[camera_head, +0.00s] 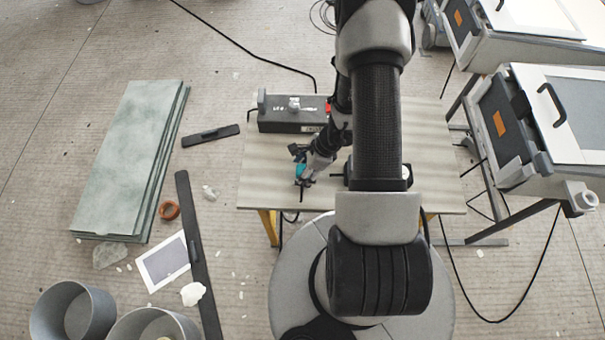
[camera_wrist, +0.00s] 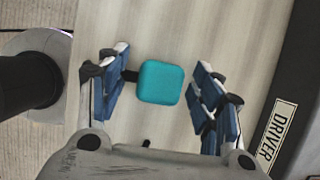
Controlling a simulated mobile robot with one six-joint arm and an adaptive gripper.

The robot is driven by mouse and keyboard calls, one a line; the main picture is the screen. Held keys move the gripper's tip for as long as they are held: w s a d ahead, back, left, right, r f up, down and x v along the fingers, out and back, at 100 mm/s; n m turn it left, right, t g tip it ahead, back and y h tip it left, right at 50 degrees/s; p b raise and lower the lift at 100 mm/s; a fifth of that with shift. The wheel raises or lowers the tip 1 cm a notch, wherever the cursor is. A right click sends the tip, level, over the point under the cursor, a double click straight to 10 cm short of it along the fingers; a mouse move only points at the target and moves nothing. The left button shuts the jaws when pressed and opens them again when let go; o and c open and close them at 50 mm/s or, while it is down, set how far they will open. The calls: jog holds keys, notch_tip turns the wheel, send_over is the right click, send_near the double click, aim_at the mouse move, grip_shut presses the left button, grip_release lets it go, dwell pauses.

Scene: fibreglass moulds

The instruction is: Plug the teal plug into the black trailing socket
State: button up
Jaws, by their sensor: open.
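The teal plug (camera_wrist: 160,82) lies on the pale table, and it also shows small in the head view (camera_head: 301,170). My gripper (camera_wrist: 163,90) is open around it. One blue-padded finger stands on each side, with a gap clearly visible on the right. A short dark stub on the plug's left side reaches close to the left finger. In the head view my gripper (camera_head: 308,168) is over the table's left part, partly covering the plug. I cannot make out the black trailing socket for certain; my arm hides much of the table.
A dark box (camera_head: 290,117) marked DRIVER (camera_wrist: 281,130) stands along the table's back edge. The table (camera_head: 262,160) is bare at its left end. Green slabs (camera_head: 130,155) and dark bars lie on the floor at left. Grey machines (camera_head: 525,125) stand at right.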

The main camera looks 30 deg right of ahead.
aim_at(302, 169)
dwell(0.3)
jog(key=c, duration=1.1)
jog(key=shift+r, duration=0.1)
notch_tip(302, 169, up, 20)
jog(key=p, duration=0.9)
jog(key=shift+p, duration=0.3)
jog(key=shift+w, duration=0.1)
